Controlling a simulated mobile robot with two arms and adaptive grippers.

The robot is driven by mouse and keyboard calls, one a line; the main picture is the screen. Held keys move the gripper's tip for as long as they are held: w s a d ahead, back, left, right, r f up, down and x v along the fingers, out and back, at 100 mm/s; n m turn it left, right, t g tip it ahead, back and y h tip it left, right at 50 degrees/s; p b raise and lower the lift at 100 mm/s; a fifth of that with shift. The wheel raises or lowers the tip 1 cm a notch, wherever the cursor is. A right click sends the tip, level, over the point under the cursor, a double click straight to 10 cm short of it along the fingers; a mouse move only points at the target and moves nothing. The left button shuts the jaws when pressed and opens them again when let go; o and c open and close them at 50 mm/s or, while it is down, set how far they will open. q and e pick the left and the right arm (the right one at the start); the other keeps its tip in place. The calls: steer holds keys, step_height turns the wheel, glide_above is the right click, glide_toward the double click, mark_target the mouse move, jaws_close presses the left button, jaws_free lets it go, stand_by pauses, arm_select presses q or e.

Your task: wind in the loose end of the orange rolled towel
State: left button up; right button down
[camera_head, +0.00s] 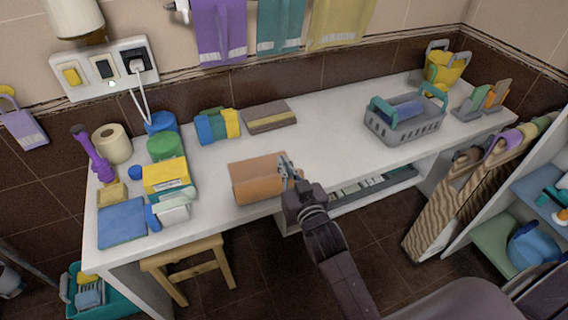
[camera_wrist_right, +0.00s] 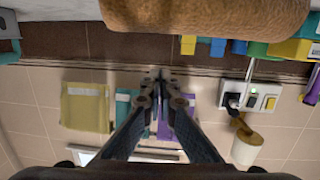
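The orange towel (camera_head: 258,180) lies near the front edge of the white counter. Its front part looks like a thick roll, with a flatter lighter part behind it; where the loose end stops is hard to tell. In the right wrist view the towel (camera_wrist_right: 205,16) is a fuzzy brown-orange roll across the top. My right gripper (camera_head: 284,163) is at the towel's right end, in front of part of it. In the right wrist view its fingertips (camera_wrist_right: 159,78) are together with nothing between them, and appear below the roll, apart from it. My left gripper is out of view.
A yellow box (camera_head: 168,180) and a blue folded cloth (camera_head: 122,222) stand left of the towel. A grey basket (camera_head: 404,128) stands right. The counter between towel and basket is clear.

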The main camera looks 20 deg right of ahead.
steer(key=shift+f+b, duration=1.35)
steer(key=shift+f, duration=1)
steer(key=shift+w+f, duration=0.1)
steer(key=shift+w, duration=0.8)
steer(key=shift+w+d, duration=0.1)
steer(key=shift+w, duration=0.95)
steer(key=shift+w, duration=1)
